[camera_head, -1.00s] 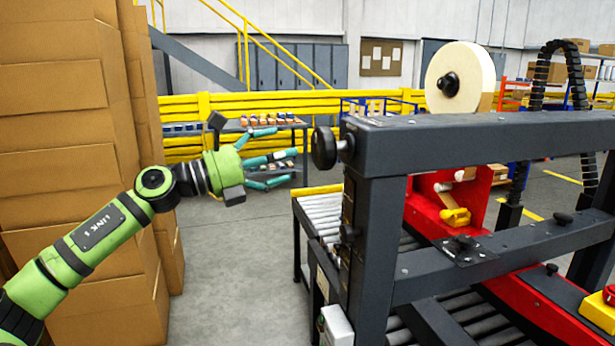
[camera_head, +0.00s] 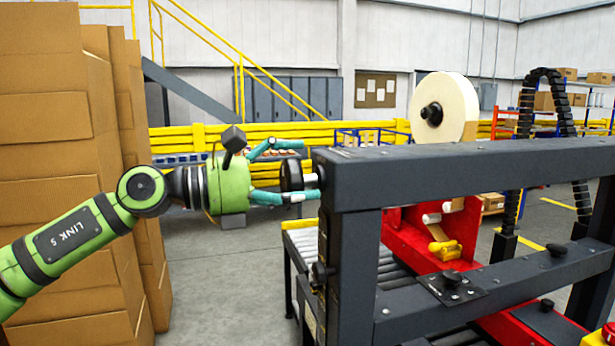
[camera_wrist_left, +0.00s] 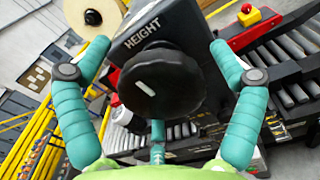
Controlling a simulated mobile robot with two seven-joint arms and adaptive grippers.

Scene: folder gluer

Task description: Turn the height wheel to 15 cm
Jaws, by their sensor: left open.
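The black height wheel (camera_head: 291,176) sticks out on a short shaft from the left end of the dark machine frame. In the left wrist view the wheel (camera_wrist_left: 161,82) faces me, with a white mark on its face and the word HEIGHT on the panel behind it. My left gripper (camera_head: 290,170) is open, with its teal fingers reaching toward the wheel. In the left wrist view its fingers (camera_wrist_left: 150,75) spread on both sides of the wheel and below it, with gaps at the sides. I see no height scale reading. My right gripper is not in view.
Tall stacks of cardboard boxes (camera_head: 50,180) stand at the left beside my arm. The dark frame beam (camera_head: 470,165) runs to the right, with a tape roll (camera_head: 455,105) above it. Grey floor (camera_head: 215,290) is clear below my left arm.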

